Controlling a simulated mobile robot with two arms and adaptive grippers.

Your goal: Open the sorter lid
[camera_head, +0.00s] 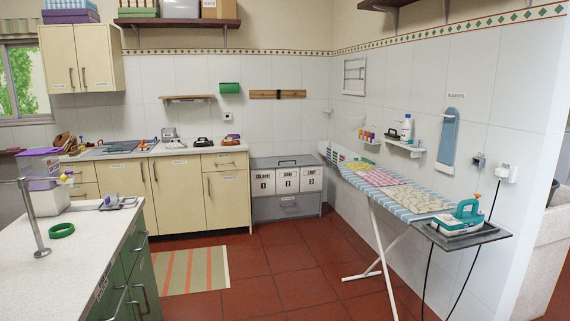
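The sorter (259,209) is a grey cabinet against the back wall, right of the cream counter. Three white labelled bins (287,181) show side by side in its front, marked 1, 2 and 3. Its grey lid (265,163) lies flat across the top and looks closed, with a dark handle (288,162) at the middle. A grey drawer (288,207) with a small handle is below the bins. Neither of my grippers is in view, so whether they are open or shut does not show.
An ironing board (400,200) with folded cloths and a teal iron (462,215) stands at the right. Red tiled floor (290,257) is clear before the sorter; a striped mat (190,271) lies left.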

